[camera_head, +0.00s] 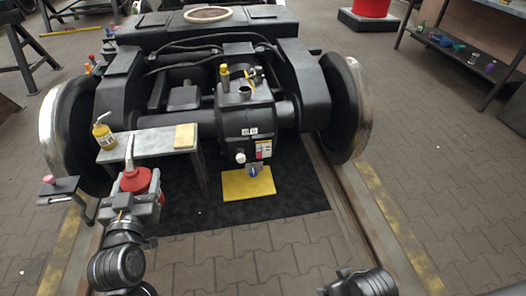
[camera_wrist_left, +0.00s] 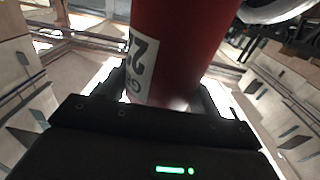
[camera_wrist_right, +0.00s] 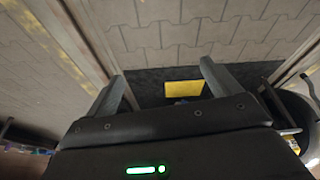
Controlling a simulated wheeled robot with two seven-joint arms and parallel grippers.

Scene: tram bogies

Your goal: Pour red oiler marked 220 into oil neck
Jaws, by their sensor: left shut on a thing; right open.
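The red oiler (camera_head: 138,180) with a pale upright spout is in my left gripper (camera_head: 143,197), in front of the small grey table. In the left wrist view the red oiler (camera_wrist_left: 178,50) fills the space between the fingers, and its white label shows a partial number starting with 2. The oil neck (camera_head: 245,91) appears as a dark open ring on top of the black gearbox (camera_head: 247,120), to the right of and beyond the oiler. My right gripper (camera_wrist_right: 160,82) is open and empty in the right wrist view, above the floor.
A yellow oiler (camera_head: 103,135) and a tan block (camera_head: 185,136) stand on the small table (camera_head: 150,141). A yellow-topped part (camera_head: 224,73) stands beside the neck. A yellow pad (camera_head: 248,183) lies on the dark mat below. Wheels (camera_head: 345,105) flank the bogie.

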